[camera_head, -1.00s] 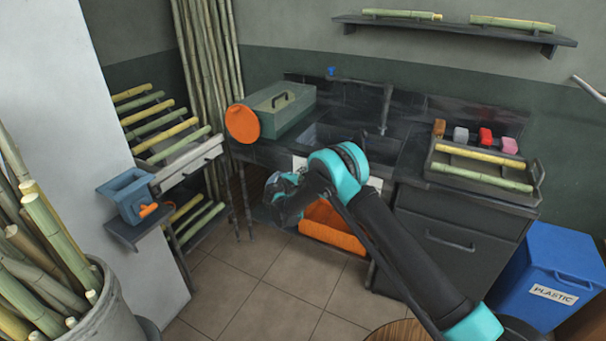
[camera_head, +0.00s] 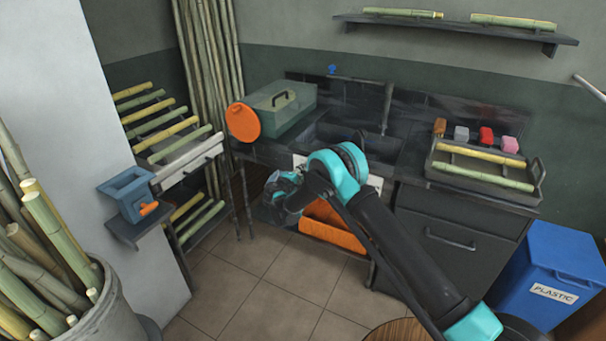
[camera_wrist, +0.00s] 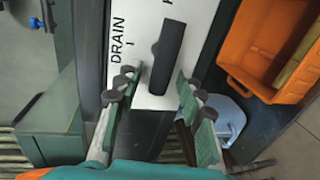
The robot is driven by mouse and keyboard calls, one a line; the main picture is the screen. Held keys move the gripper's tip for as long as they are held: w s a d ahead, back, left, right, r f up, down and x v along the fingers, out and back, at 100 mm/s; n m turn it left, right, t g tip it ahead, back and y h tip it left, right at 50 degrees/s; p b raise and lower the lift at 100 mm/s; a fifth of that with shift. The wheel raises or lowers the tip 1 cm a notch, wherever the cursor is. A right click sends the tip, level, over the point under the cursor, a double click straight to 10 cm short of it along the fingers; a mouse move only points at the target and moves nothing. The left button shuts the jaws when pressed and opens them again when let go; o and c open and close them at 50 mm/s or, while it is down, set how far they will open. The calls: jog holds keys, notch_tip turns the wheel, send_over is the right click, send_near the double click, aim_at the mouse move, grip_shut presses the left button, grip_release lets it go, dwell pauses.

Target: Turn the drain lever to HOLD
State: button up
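The drain lever (camera_wrist: 168,55) is a black bar on a white panel (camera_wrist: 190,28) marked DRAIN in the wrist view. It lies slightly slanted along the panel, and a short mark shows beside it; no HOLD wording is readable. My gripper (camera_wrist: 157,84) is open, with one fingertip on each side of the lever's lower end in the picture. Gaps show on both sides, and I cannot tell the depth between fingertips and lever. In the head view my gripper (camera_head: 284,190) is in front of the sink counter, and my arm hides the lever.
An orange crate (camera_wrist: 264,48) is right of the panel, low under the counter. A green box (camera_head: 278,108) and orange disc (camera_head: 243,122) stand on the counter's left. A tray of cane (camera_head: 480,172) sits at right. Tiled floor (camera_head: 245,280) in front is clear.

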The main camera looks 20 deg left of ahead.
jog(key=d+v, duration=0.1)
jog(key=v, duration=1.1)
jog(key=shift+a, duration=0.45)
jog(key=shift+r, duration=0.1)
